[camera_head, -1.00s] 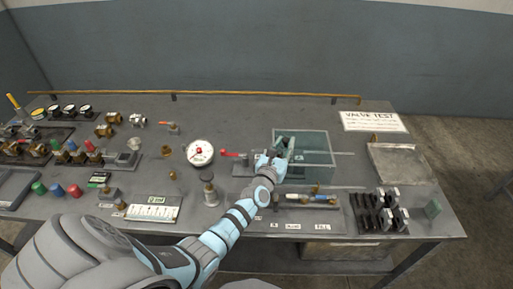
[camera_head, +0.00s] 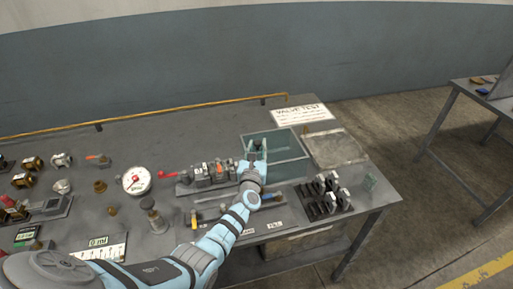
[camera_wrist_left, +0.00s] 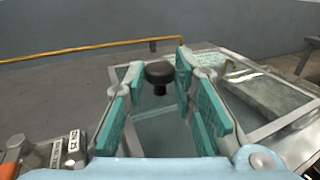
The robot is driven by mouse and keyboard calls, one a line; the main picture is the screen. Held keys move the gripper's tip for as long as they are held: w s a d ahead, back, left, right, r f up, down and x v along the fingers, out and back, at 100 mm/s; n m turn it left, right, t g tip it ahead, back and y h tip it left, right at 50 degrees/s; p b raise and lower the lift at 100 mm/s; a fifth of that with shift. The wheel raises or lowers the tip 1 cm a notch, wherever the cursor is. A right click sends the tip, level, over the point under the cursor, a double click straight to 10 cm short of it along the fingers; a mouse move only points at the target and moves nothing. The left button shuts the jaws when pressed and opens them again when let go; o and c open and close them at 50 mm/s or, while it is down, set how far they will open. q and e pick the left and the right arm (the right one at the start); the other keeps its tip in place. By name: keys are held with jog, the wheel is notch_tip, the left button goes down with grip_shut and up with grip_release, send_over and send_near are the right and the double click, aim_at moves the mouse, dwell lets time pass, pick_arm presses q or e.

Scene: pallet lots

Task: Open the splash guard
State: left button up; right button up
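The splash guard (camera_head: 283,143) is a clear, greenish panel with a pale frame at the right part of the bench. It looks lowered over its box. In the left wrist view its glass (camera_wrist_left: 165,130) lies under and beyond my fingers. A black round knob (camera_wrist_left: 160,72) stands between my fingertips in that view. My left gripper (camera_head: 256,147) is at the guard's left part; in the left wrist view it (camera_wrist_left: 155,75) is open, with a finger on each side of the knob. Gaps show beside the knob; I cannot tell whether either finger touches it. My right gripper is not in view.
A valve row (camera_head: 207,175) with a red handle stands left of the guard. A grey tray (camera_head: 336,148) is to its right, black clamps (camera_head: 322,195) in front, and a sign (camera_head: 302,114) behind. A yellow rail (camera_head: 190,106) runs along the back edge.

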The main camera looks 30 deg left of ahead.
pick_arm(q)
jog(key=o, duration=0.3)
jog(key=shift+o, duration=0.2)
jog(key=v, duration=1.2)
